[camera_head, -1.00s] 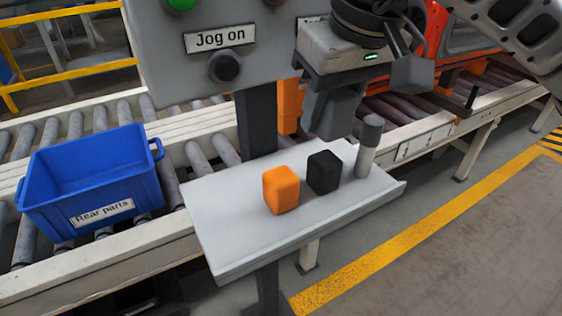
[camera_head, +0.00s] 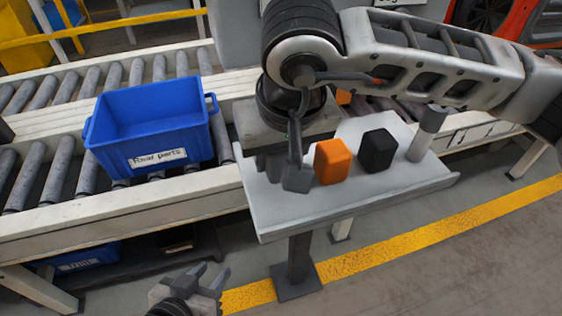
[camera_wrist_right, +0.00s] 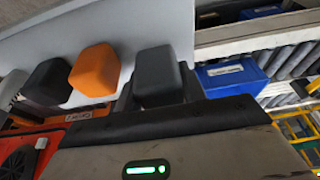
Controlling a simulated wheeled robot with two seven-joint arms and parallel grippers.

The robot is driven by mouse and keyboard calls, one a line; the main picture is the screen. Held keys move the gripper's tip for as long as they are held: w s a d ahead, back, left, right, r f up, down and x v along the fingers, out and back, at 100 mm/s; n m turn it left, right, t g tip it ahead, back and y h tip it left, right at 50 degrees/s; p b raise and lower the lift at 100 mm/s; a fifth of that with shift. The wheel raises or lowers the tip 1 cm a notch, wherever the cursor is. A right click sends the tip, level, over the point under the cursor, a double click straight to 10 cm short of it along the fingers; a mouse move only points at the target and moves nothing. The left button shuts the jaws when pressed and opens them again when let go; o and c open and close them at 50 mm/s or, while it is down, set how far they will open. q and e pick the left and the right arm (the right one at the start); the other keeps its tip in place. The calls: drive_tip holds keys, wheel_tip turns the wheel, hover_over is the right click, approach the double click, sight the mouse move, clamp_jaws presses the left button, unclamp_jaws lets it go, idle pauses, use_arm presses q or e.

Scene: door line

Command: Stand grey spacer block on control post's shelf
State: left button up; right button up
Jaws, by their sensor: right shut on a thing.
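The control post's shelf (camera_head: 380,190) is a light grey tray; an orange block (camera_head: 333,162), a black block (camera_head: 378,152) and a grey cylinder (camera_head: 422,140) stand on it. My right gripper (camera_head: 282,174) is over the shelf's left end, left of the orange block. It is shut on the grey spacer block (camera_wrist_right: 160,78), which shows dark grey in the right wrist view beside the orange block (camera_wrist_right: 95,70). In the head view the gripper mostly hides the spacer; I cannot tell whether it touches the shelf. My left gripper (camera_head: 211,274) is open and empty, low in front of the conveyor.
A blue bin (camera_head: 155,122) labelled "Rear parts" stands on the roller conveyor (camera_head: 60,165), close left of the shelf. The shelf's post (camera_head: 297,255) stands on the floor. The shelf's front strip is bare. My right arm crosses above the shelf and hides the control panel.

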sight(281, 168)
wheel_tip(281, 168, down, 2)
drive_tip(key=shift+f+p, duration=0.25)
drive_tip(key=shift+p, duration=0.05)
drive_tip(key=shift+f, duration=0.2)
drive_tip(key=shift+f, duration=0.1)
drive_tip(key=shift+f+b, duration=0.2)
drive_tip(key=shift+b, duration=0.25)
drive_tip(key=o, duration=1)
drive_tip(key=shift+r, duration=0.15)
drive_tip(key=shift+r+p, duration=0.1)
drive_tip(key=shift+p, duration=0.2)
